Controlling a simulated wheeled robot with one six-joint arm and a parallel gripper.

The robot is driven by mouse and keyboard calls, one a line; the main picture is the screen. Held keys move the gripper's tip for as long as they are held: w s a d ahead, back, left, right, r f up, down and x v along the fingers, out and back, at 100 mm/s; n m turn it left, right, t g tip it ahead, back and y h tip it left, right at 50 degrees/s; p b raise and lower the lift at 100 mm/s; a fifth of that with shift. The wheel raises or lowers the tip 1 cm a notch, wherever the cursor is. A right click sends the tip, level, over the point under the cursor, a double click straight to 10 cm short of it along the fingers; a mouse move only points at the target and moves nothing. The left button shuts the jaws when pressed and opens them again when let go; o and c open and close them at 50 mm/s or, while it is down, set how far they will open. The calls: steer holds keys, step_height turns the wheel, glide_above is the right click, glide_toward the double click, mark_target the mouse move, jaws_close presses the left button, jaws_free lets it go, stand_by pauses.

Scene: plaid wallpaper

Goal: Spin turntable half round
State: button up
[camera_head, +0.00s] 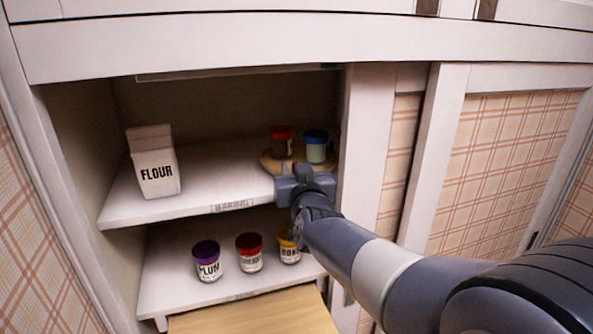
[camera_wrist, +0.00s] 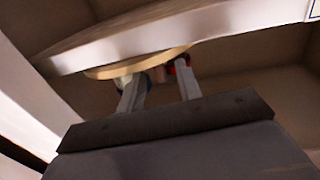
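The turntable (camera_head: 268,164) is a round wooden disc at the right end of the upper shelf. It carries a red-lidded jar (camera_head: 281,141) and a blue-lidded jar (camera_head: 316,147). My gripper (camera_head: 293,170) is at the disc's front edge and hides part of it. In the wrist view, which looks upside down, my gripper's two fingers (camera_wrist: 160,72) stand apart with a clear gap. The disc (camera_wrist: 105,72) and part of the red-lidded jar (camera_wrist: 180,66) show beyond the fingertips. I cannot tell whether the fingers touch the disc.
A flour carton (camera_head: 155,168) stands on the upper shelf (camera_head: 215,187) at left. Purple-lidded (camera_head: 208,261), red-lidded (camera_head: 249,252) and yellow-lidded (camera_head: 288,246) jars stand on the lower shelf. A white cupboard upright (camera_head: 366,150) is close on the right. The upper shelf's middle is clear.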

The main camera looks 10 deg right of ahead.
steer(key=shift+s, duration=0.1)
steer(key=s, duration=1)
steer(key=shift+s+d, duration=0.35)
steer(key=shift+d, duration=0.05)
steer(key=shift+w, duration=0.1)
steer(key=w, duration=0.7)
steer(key=w+a, duration=0.1)
steer(key=w, duration=0.2)
steer(key=shift+w+f, duration=0.1)
steer(key=shift+w, duration=0.2)
steer(key=shift+s, duration=0.15)
